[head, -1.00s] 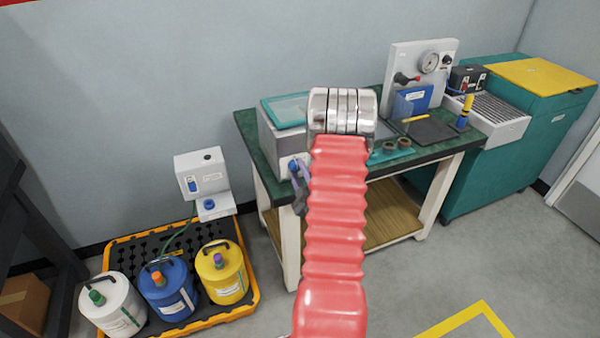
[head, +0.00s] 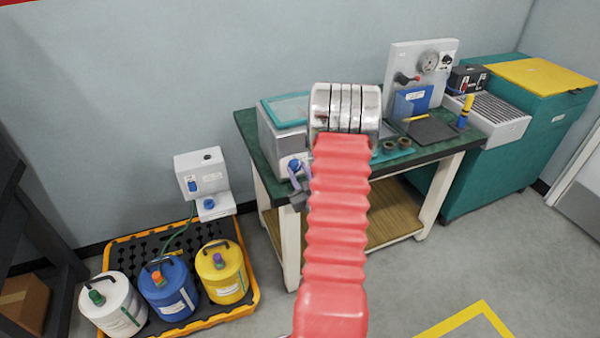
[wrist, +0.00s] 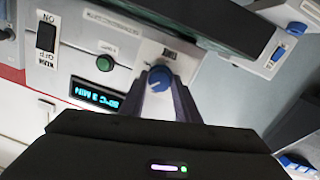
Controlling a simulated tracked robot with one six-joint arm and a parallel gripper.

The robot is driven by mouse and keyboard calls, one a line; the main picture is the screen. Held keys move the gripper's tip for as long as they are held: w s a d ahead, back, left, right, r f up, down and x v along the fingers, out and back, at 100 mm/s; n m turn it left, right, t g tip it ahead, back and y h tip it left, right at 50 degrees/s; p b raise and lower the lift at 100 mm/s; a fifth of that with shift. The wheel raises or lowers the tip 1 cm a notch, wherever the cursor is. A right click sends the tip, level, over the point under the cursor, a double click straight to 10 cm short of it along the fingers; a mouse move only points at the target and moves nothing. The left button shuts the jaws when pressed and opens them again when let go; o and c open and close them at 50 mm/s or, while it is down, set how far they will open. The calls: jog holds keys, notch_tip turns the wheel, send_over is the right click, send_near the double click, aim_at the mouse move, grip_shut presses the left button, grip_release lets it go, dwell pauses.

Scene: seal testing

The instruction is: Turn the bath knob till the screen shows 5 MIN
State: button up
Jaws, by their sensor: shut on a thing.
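The bath (head: 277,137) is a pale box with a teal lid on the left end of the green bench. Its blue knob (head: 293,164) is on the front face; in the wrist view the knob (wrist: 159,78) sits between the purple fingers of my gripper (wrist: 160,84), which is shut on it. The gripper (head: 299,170) is partly hidden behind my red arm in the head view. The lit screen (wrist: 95,96) appears upside down in the wrist view and seems to read 80°C 3 MIN.
A green button (wrist: 105,63) and a black rocker switch (wrist: 46,37) share the bath's panel. A wall dispenser (head: 203,175) and several jugs on a yellow-edged tray (head: 245,300) stand left. Open floor lies in front of the bench.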

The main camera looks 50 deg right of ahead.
jog(key=m, duration=0.6)
jog(key=shift+d+r+m+y, duration=0.2)
jog(key=shift+m+y, duration=0.1)
jog(key=shift+m, duration=0.1)
jog(key=m, duration=0.4)
jog(key=shift+s+d+y, duration=0.1)
jog(key=shift+s+y, duration=0.05)
jog(key=shift+y, duration=0.15)
jog(key=shift+m+t, duration=0.3)
jog(key=shift+m, duration=1.5)
jog(key=shift+s, duration=0.1)
jog(key=o, duration=0.7)
jog(key=shift+f, duration=0.1)
jog(key=o, duration=0.4)
jog(key=shift+c, duration=0.2)
jog(key=v, duration=1.3)
jog(key=shift+s, duration=0.3)
